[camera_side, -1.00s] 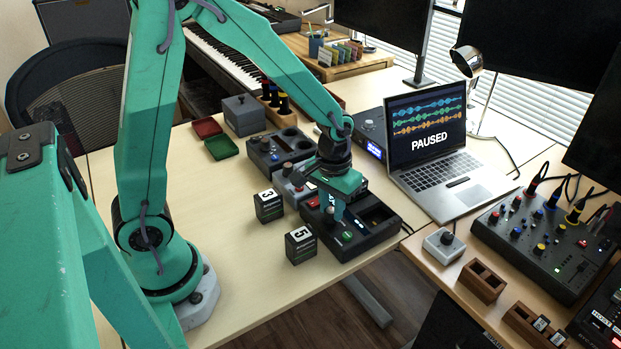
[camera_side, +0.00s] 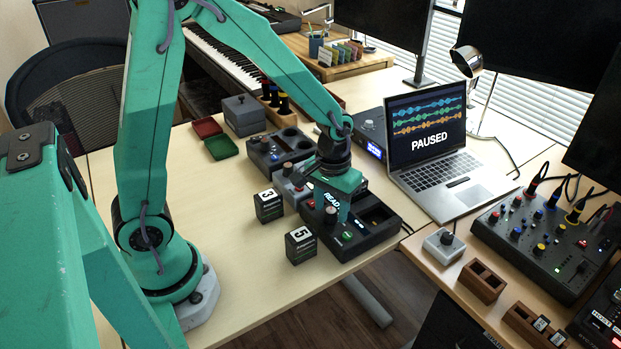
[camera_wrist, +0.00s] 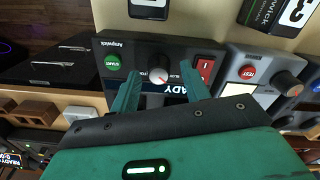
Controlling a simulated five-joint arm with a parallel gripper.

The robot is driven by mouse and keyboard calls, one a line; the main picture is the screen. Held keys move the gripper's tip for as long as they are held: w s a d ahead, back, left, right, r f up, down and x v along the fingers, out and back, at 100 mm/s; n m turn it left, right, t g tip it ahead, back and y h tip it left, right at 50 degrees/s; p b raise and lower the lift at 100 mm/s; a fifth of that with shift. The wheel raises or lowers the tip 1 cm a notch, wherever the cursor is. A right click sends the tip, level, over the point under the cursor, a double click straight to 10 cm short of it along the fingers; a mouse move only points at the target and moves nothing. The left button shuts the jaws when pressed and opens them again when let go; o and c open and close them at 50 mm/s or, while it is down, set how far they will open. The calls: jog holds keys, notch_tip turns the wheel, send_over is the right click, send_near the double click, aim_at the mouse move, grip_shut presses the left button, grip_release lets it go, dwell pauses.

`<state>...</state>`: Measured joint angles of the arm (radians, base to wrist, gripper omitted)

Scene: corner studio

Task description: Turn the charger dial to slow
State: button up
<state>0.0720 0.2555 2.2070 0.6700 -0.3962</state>
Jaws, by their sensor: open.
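The charger (camera_side: 366,246) is a black box with open bays at the table's right edge in the side view. In the wrist view its front panel (camera_wrist: 135,50) has a green START button (camera_wrist: 112,62), a round silver-white dial (camera_wrist: 158,74) with a small red mark, and a red rocker switch (camera_wrist: 203,70). The labels by the dial are too small to read surely. My gripper (camera_side: 332,210) is over the panel, pointing down. In the wrist view the open fingers (camera_wrist: 159,88) stand on either side of the dial, apart from it. A READY display shows partly between them.
A grey unit with a red TEST button (camera_wrist: 248,72) and its own knob stands beside the charger. Two black batteries, marked 3 (camera_side: 269,206) and 5 (camera_side: 300,245), stand close in front. A laptop (camera_side: 440,165) reading PAUSED is behind. The table's near left part is clear.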

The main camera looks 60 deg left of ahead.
aim_at(331, 210)
notch_tip(331, 210, up, 7)
jog(key=shift+r, duration=0.4)
dwell(0.5)
jog(key=shift+s+r, duration=0.2)
jog(key=shift+r, duration=0.2)
jog(key=s+a+r+m+t, duration=0.2)
jog(key=s+r+t, duration=0.3)
jog(key=s+r, duration=0.5)
jog(key=shift+s+a+m, duration=0.25)
jog(key=shift+s+m, duration=0.65)
jog(key=shift+s, duration=0.25)
